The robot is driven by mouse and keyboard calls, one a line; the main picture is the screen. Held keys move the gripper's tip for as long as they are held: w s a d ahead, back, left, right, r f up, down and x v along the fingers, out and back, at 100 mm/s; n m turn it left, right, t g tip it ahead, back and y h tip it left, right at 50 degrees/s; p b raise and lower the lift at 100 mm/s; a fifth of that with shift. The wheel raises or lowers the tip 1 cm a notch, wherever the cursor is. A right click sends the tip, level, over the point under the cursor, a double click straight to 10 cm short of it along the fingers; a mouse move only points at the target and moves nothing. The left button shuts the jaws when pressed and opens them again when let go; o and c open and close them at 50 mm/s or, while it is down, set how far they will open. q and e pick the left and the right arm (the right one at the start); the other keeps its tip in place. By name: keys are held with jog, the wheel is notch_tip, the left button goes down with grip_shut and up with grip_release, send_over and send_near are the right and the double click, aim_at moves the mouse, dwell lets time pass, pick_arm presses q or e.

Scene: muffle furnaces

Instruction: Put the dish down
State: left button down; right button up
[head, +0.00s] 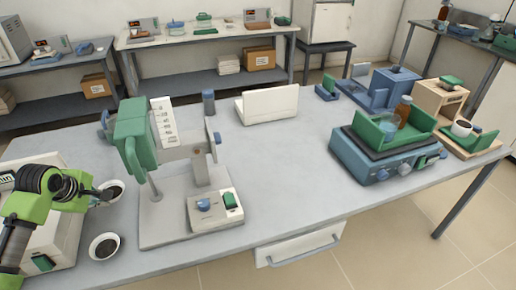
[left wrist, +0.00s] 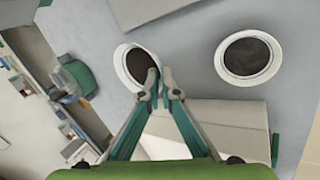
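Two white round dishes with dark contents show at the left. One dish (head: 113,188) is at the tips of my left gripper (head: 97,194), beside the white box-shaped device. In the left wrist view, the fingers of the left gripper (left wrist: 159,87) are close together with the rim of this dish (left wrist: 128,79) between them. It looks slightly tilted; I cannot tell whether it touches the table. The other dish (head: 104,246) stands on the table (head: 285,170) nearer the front edge, and it also shows in the left wrist view (left wrist: 248,57). My right gripper is out of view.
A stand with a green head (head: 135,135) and white base is just right of the dishes. The white device (head: 62,235) is under my left arm. A blue hotplate-like unit (head: 385,155) with a green tray stands at right. The table's middle is clear.

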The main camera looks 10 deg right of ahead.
pick_arm(q)
jog(key=w+a+n, duration=0.1)
jog(key=w+a+r+n+y, duration=0.1)
jog(key=shift+w+a, duration=0.2)
jog(key=shift+a, duration=0.15)
jog(key=shift+w+a+r, duration=0.1)
jog(key=shift+w+a, duration=0.05)
jog(key=shift+a, duration=0.05)
send_near(111, 214)
jog(key=x, duration=0.5)
jog(key=shift+w+p, duration=0.25)
jog(key=shift+p, duration=0.05)
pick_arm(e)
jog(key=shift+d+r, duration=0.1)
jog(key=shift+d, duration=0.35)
pick_arm(q)
jog(key=c, duration=2.7)
grip_release()
jog(key=shift+f, duration=0.25)
jog(key=shift+c, duration=0.2)
jog(key=o, duration=0.5)
jog(key=shift+c, duration=0.2)
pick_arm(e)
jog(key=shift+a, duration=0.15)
